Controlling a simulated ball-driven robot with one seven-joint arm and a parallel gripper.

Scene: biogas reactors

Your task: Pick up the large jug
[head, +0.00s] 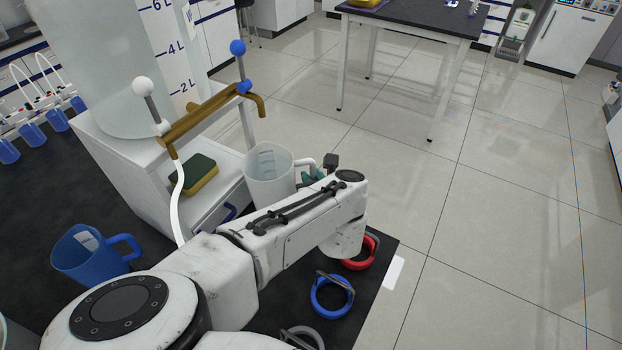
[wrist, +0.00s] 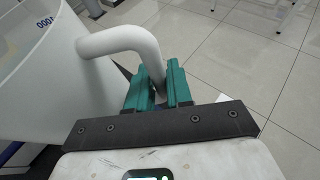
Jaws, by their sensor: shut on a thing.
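The large jug (head: 268,178) is clear and whitish with measuring marks, and stands upright beyond my forearm in the head view. In the wrist view its wall (wrist: 75,95) fills the left side, and its thick white handle (wrist: 122,40) curves down to my gripper (wrist: 160,88). The teal fingers are shut on the handle, one on each side of it. In the head view my gripper (head: 312,177) is partly hidden behind my arm. The jug's base is hidden by my arm, so I cannot tell whether it touches the counter.
A blue jug (head: 90,254) stands on the black counter (head: 30,200) at left. A white stand (head: 120,165) with a sponge (head: 195,175) and a tall clear reactor (head: 105,60) is close by the jug. Blue (head: 331,296) and red (head: 359,252) rings lie at the counter's right edge.

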